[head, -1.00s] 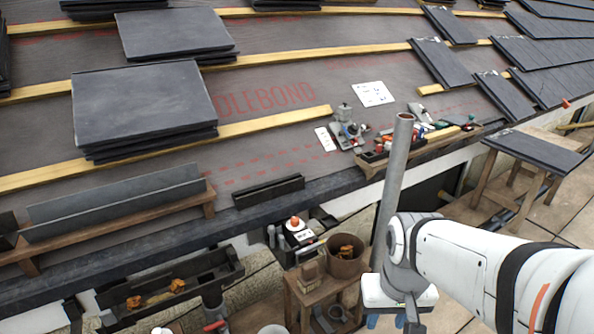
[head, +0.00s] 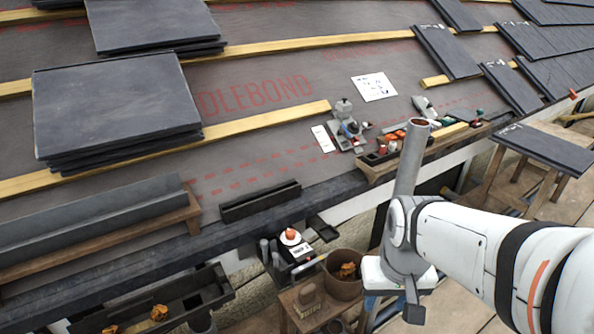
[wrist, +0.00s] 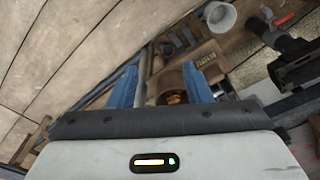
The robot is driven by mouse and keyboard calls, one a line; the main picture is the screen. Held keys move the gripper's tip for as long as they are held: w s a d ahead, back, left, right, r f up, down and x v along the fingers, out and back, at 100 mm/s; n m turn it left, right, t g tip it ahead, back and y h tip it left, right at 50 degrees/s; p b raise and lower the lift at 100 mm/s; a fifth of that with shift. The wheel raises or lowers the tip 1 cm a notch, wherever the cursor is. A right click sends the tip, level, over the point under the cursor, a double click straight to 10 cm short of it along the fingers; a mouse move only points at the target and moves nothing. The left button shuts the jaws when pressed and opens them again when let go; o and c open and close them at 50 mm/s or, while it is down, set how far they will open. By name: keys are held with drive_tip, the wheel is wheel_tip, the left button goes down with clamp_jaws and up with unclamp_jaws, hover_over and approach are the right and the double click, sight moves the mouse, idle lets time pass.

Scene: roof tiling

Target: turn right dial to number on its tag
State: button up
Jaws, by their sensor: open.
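I cannot make out a numbered dial for certain in either view. A small dark unit with a white disc and an orange knob (head: 290,237) sits just below the roof edge, with a white card (head: 302,250) beside it. A grey metal device (head: 345,125) stands on the roof, with a white tag (head: 323,138) to its left. Any numbers are too small to read. My gripper (wrist: 161,87) points down, with its blue fingers apart and nothing held between them. In the head view it hangs right of the brown pot, partly hidden by my wrist.
A brown pot (head: 343,287) with orange scraps stands on a wooden stand (head: 292,322). A tool tray (head: 380,168) lies at the roof edge. A dark trough (head: 190,293) is lower left. Slate stacks (head: 115,100) cover the upper left. Open paving lies at right.

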drive_tip(key=shift+o, duration=0.4)
drive_tip(key=w+a+r+n+p, duration=0.1)
drive_tip(key=w+p, duration=0.1)
drive_tip(key=w, duration=0.3)
drive_tip(key=w+a+r+n+p, duration=0.1)
drive_tip(key=w+a+r+p, duration=0.1)
drive_tip(key=w, duration=0.3)
drive_tip(key=shift+w+r, duration=0.2)
drive_tip(key=shift+w, duration=0.1)
drive_tip(key=n+g+p, duration=0.1)
drive_tip(key=n+p, duration=0.7)
drive_tip(key=p, duration=0.2)
hover_over(290, 231)
wheel_tip(290, 231, down, 13)
drive_tip(key=shift+s+d+f, duration=0.1)
drive_tip(key=shift+d, duration=0.05)
drive_tip(key=shift+f, duration=0.55)
wheel_tip(290, 231, down, 7)
drive_tip(key=shift+f+b, duration=0.1)
drive_tip(key=shift+b, duration=1.05)
drive_tip(key=shift+c, duration=0.4)
